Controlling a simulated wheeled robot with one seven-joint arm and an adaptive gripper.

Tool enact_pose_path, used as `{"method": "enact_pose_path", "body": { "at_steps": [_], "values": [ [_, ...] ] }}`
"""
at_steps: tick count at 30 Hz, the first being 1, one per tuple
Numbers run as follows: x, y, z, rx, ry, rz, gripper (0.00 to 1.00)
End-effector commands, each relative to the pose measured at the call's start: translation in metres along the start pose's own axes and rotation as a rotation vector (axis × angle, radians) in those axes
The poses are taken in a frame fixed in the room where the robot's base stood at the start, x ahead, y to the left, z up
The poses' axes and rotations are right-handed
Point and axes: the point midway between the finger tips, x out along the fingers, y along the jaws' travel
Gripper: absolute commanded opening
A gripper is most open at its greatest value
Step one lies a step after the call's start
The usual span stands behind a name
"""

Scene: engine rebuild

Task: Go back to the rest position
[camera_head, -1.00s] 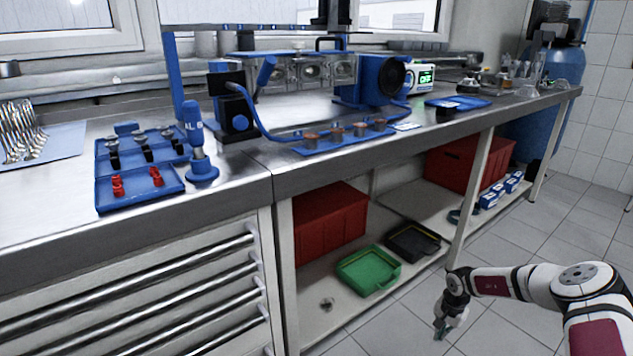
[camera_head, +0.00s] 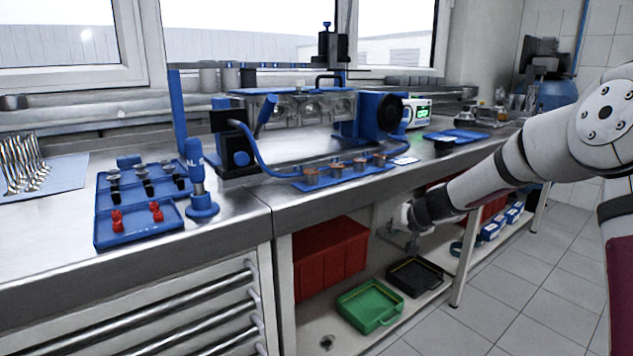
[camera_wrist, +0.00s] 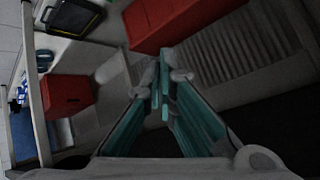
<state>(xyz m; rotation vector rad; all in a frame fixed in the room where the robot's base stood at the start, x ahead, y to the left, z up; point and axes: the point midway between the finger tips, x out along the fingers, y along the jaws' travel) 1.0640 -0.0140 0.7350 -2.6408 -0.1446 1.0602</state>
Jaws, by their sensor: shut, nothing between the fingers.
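My gripper (camera_head: 412,245) is in front of the bench, below the worktop edge and above the lower shelf, to the right of a red bin. In the wrist view my gripper (camera_wrist: 161,100) has its teal fingers together and empty. My arm reaches in from the right side of the head view. The gripper's tips are small and hard to make out in the head view.
The steel worktop (camera_head: 60,230) runs close above. A red bin (camera_head: 332,258), a green tray (camera_head: 370,305) and a black tray (camera_head: 415,277) are on the lower shelf. The tiled floor (camera_head: 520,300) at the right is clear.

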Motion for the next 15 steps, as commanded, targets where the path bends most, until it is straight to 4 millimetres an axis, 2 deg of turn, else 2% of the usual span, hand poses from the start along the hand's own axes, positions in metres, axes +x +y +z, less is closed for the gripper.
{"method": "enact_pose_path", "body": {
  "at_steps": [1,6,10,15],
  "values": [
    [-0.021,-0.022,-0.001,-0.039,-0.01,-0.031,0.0],
    [-0.086,-0.078,0.019,-0.13,-0.089,-0.115,0.0],
    [-0.137,-0.107,0.045,-0.185,-0.17,-0.148,0.0],
    [-0.208,-0.128,0.091,-0.232,-0.295,-0.151,0.0]
  ]
}}
